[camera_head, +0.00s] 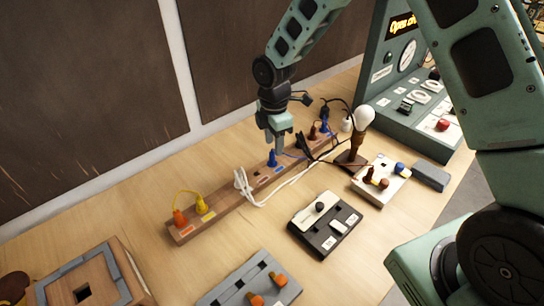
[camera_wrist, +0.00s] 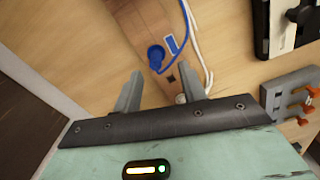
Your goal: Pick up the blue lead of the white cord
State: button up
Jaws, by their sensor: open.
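The blue lead's plug (camera_head: 272,157) stands upright in the long wooden socket strip (camera_head: 230,197), beside a blue label. In the wrist view the blue plug (camera_wrist: 156,55) has a blue wire looping up from it, close to the white cord (camera_wrist: 195,45). The white cord (camera_head: 285,181) lies along the strip, with a bundle at its left end. My gripper (camera_head: 276,146) is above the strip at the blue plug. In the wrist view my gripper (camera_wrist: 162,84) is open and empty, and the plug lies just beyond the fingertips, roughly between them.
An orange plug (camera_head: 179,218) and a yellow plug (camera_head: 202,205) stand at the strip's left end. A lamp (camera_head: 362,120) with dark cord stands right of my gripper. A black-and-white switch box (camera_head: 325,222) and a white terminal block (camera_head: 380,180) stand in front.

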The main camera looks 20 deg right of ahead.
aim_at(272, 153)
jog(key=shift+w+a+f+p, duration=0.15)
jog(key=shift+f+p, duration=0.45)
jog(key=shift+f, duration=1)
jog(key=shift+w+f+p, duration=0.2)
jog(key=shift+f+p, duration=0.4)
jog(key=shift+f, duration=0.95)
jog(key=shift+c, duration=0.3)
jog(key=c, duration=0.7)
